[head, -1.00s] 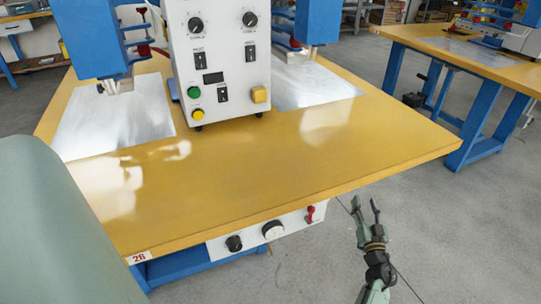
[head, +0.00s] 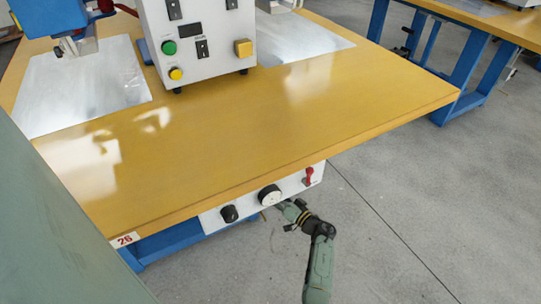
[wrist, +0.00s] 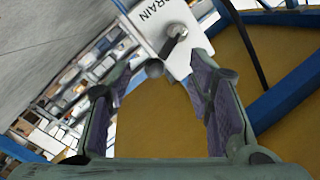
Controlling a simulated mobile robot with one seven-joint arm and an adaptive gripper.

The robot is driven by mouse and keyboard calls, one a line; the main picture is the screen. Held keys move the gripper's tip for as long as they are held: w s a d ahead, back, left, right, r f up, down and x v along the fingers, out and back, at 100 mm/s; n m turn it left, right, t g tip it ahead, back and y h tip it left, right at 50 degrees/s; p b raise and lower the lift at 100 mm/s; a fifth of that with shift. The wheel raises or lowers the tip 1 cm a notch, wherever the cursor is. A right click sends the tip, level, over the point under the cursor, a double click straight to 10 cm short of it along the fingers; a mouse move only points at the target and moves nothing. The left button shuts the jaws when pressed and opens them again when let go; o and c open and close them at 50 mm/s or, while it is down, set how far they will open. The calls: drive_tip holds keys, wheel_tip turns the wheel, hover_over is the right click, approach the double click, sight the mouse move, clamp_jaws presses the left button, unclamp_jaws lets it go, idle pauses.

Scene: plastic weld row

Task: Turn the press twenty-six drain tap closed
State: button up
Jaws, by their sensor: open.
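The drain tap (wrist: 172,42) shows in the wrist view as a short dark grey lever on a round pivot. It sits on a white plate (wrist: 150,18) printed DRAIN. My gripper (wrist: 191,73) is open and empty, its two purple-padded fingers pointing at the plate. In the head view my gripper (head: 282,209) is below the front edge of the press table, beside the control panel. I cannot make out the drain tap there.
The white under-table panel (head: 240,215) carries a dark knob (head: 229,213), a gauge-like dial (head: 269,195) and a red lever (head: 309,176). The yellow tabletop (head: 240,130) overhangs it. Blue frame bars (wrist: 285,100) cross the wrist view. The floor to the right is free.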

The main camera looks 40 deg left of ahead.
drive_tip(key=shift+w+a+b, duration=0.2)
drive_tip(key=shift+a+b, duration=0.1)
drive_tip(key=shift+a, duration=0.75)
